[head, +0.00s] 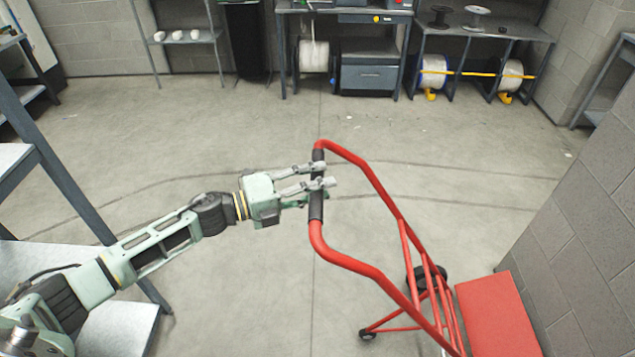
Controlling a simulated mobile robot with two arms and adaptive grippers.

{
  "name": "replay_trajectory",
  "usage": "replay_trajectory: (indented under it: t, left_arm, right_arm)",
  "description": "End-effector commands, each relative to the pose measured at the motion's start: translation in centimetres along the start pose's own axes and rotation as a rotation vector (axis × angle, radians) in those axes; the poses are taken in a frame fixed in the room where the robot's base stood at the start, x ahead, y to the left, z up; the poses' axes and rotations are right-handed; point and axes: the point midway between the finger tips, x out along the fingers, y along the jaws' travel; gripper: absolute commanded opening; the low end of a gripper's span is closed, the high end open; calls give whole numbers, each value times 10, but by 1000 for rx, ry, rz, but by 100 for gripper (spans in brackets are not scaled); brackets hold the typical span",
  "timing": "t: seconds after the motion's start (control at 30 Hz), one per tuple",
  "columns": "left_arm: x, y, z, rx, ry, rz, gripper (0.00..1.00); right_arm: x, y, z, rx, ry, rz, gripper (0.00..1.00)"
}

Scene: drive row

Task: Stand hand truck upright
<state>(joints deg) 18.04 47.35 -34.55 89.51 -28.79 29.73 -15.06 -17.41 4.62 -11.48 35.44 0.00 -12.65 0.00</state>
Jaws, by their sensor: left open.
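A red hand truck (402,240) leans at the right, its tubular frame tilted so that its handle end reaches up toward the middle of the view. Its handle bar has a black grip (316,205). Its red plate (498,316) is at the lower right, close to the block wall. A black wheel (428,276) and a small caster (367,334) show under the frame. My left gripper (318,176) is open, with its fingers at the black grip; I cannot tell whether they touch it. My right gripper is not in view.
A grey block wall (570,230) stands close on the right. Grey metal shelving (60,185) stands on the left. Workbenches with cable spools (434,72) line the back wall. The concrete floor (230,135) between is clear.

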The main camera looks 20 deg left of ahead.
Motion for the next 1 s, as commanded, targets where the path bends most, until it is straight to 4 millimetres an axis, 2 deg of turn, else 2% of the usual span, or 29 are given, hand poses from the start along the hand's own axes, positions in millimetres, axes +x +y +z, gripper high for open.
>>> replay_trajectory:
  t: [0.27, 0.77, 1.0]
  left_arm:
    - [2, 1, 0, -1, -1, 1, 43]
    - [2, 1, 0, -2, -1, 1, 0]
    - [2, 1, 0, -3, -1, 2, 0]
  right_arm:
    - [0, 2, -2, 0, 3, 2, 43]
    - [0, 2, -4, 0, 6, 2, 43]
    - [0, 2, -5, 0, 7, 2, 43]
